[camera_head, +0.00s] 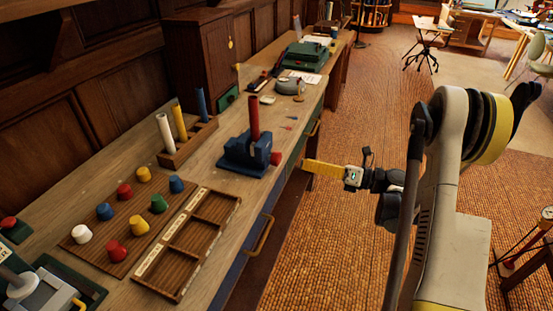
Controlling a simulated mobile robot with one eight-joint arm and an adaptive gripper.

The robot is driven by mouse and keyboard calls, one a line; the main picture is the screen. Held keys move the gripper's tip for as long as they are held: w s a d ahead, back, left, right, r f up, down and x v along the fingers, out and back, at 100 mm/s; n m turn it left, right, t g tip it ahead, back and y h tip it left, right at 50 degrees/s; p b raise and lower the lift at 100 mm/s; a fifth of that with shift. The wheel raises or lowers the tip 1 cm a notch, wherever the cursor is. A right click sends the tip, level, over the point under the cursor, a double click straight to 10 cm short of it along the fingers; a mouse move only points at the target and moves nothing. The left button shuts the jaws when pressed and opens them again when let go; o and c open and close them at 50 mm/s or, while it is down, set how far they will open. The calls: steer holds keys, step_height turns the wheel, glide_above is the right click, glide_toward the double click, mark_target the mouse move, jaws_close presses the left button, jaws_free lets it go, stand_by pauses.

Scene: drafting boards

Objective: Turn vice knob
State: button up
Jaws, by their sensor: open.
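The blue vice (243,157) stands near the front edge of the bench, with a dark red rod (254,118) upright in it. Its red knob (276,158) is on the right side of the vice, facing my arm. My gripper (308,166) is beyond the bench's front edge, to the right of the knob. Its yellow end points left towards the knob, with a gap between them. It is open and seems empty, but the finger opening is hard to make out from this angle.
A wooden rack with upright rods (188,142), a board of coloured knobs (119,222) and an empty compartment tray (187,246) lie left of the vice. A grey round object (290,86) and a green machine (305,55) stand farther back.

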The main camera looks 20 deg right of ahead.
mark_target(281, 158)
steer(key=b+x, duration=0.2)
steer(key=x, duration=0.8)
steer(key=shift+b, duration=0.4)
steer(key=c, duration=1.2)
